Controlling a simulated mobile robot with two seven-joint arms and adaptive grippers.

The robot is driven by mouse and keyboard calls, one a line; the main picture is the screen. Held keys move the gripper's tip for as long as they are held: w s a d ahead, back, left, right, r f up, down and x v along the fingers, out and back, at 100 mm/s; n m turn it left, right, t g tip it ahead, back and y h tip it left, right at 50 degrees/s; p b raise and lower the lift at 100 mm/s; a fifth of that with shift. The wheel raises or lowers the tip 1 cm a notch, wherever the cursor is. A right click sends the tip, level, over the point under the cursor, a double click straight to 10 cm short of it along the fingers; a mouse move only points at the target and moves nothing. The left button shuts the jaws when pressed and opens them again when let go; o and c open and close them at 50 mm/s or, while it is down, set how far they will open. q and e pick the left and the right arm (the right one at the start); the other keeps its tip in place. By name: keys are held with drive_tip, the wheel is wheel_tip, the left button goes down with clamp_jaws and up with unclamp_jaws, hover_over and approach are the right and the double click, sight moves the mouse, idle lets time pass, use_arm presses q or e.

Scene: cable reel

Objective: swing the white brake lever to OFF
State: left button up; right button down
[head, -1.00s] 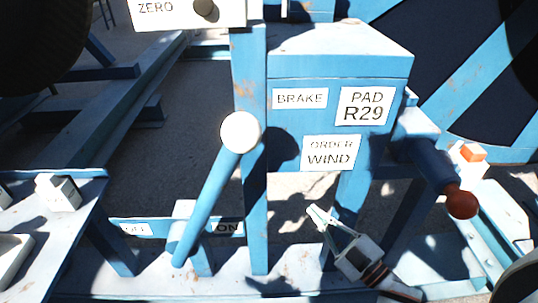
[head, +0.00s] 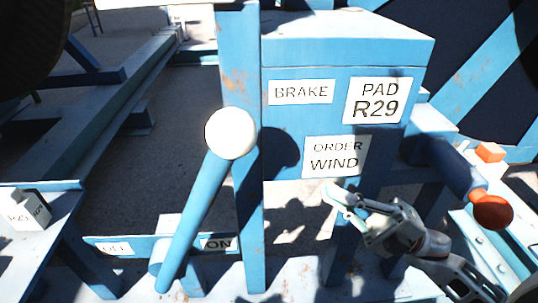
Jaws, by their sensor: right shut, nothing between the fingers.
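The brake lever is a blue bar (head: 197,210) with a white ball knob (head: 230,133) on top. It leans to the right from its pivot low on the frame. Behind its lower part is a blue plate (head: 140,244) with an OFF label (head: 115,248) at left and an ON label (head: 217,243) at right. The lever crosses the plate close to the ON label. My right gripper (head: 337,194) is shut and empty, below the ORDER WIND label and right of the knob, clear of the lever. My left gripper is not in view.
A blue post (head: 240,70) stands just behind the knob. A blue box (head: 345,53) with BRAKE and PAD R29 labels is to its right. An orange-red knob (head: 491,211) on a blue arm sticks out at right. A white block (head: 25,210) sits on the left table.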

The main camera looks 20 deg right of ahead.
use_arm(q)
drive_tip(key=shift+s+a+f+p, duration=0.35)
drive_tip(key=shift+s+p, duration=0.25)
drive_tip(key=shift+p, duration=0.6)
use_arm(e)
drive_tip(key=x, duration=1.4)
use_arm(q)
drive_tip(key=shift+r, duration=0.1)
use_arm(e)
drive_tip(key=shift+w, duration=0.1)
